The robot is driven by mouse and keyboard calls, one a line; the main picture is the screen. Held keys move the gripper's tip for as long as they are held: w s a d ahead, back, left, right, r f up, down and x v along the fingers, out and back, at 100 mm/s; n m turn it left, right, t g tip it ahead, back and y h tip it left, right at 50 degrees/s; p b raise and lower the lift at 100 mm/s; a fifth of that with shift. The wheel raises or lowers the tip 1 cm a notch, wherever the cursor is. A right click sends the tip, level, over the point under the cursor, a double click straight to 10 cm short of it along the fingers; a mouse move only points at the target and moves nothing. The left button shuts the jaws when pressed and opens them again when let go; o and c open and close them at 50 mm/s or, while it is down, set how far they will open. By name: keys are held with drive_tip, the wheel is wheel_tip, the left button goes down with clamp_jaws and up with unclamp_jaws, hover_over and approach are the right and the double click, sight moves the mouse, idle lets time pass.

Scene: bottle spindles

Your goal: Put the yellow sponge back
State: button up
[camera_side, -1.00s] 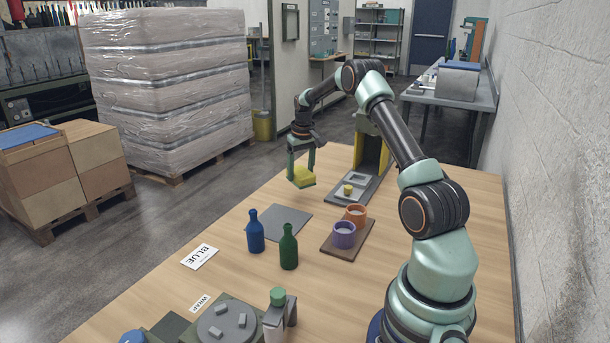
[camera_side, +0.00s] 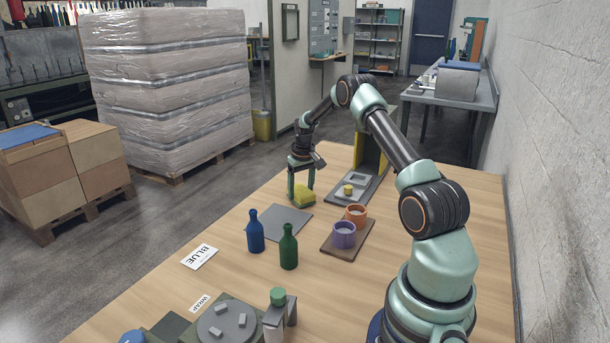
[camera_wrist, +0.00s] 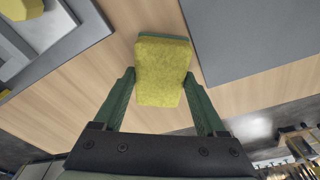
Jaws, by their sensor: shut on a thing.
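The yellow sponge (camera_side: 304,198) is in my gripper (camera_side: 302,190) at the far left of the wooden table, in the side view. In the wrist view the yellow sponge (camera_wrist: 162,65) lies between the two green fingers of my gripper (camera_wrist: 160,80), with a thin green layer at its far edge. The sponge is at or very close to the table top; I cannot tell if it touches. It is beside the grey square mat (camera_side: 280,222), just behind it in the side view, and the mat (camera_wrist: 255,35) shows right of it in the wrist view.
A grey tray (camera_side: 338,202) with a small yellow piece (camera_side: 348,190) stands right of my gripper, before a yellow-sided upright (camera_side: 370,150). Blue (camera_side: 255,232) and green (camera_side: 289,247) bottles stand nearer. Purple (camera_side: 344,235) and orange (camera_side: 356,214) cups sit on a brown board (camera_side: 338,250).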

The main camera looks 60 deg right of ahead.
sight(302, 193)
drive_tip(key=shift+f, duration=0.25)
drive_tip(key=shift+f, duration=0.1)
drive_tip(key=o, duration=1.1)
drive_tip(key=shift+o, duration=0.2)
drive_tip(key=shift+r, duration=0.5)
wheel_tip(302, 193, up, 12)
drive_tip(key=s+a, duration=0.1)
drive_tip(key=a+r+n+t, duration=0.1)
drive_tip(key=a+r, duration=0.6)
drive_tip(key=a, duration=0.2)
drive_tip(key=s+a+r+n+t, duration=0.15)
drive_tip(key=a+r, duration=0.35)
drive_tip(key=a, duration=0.6)
drive_tip(key=s+a+f+n+t+y, duration=0.1)
drive_tip(key=s+a+n+t, duration=0.1)
drive_tip(key=s+a, duration=1)
drive_tip(key=a+n, duration=0.1)
drive_tip(key=a, duration=0.3)
drive_tip(key=shift+f+n, duration=0.15)
drive_tip(key=shift+n, duration=0.2)
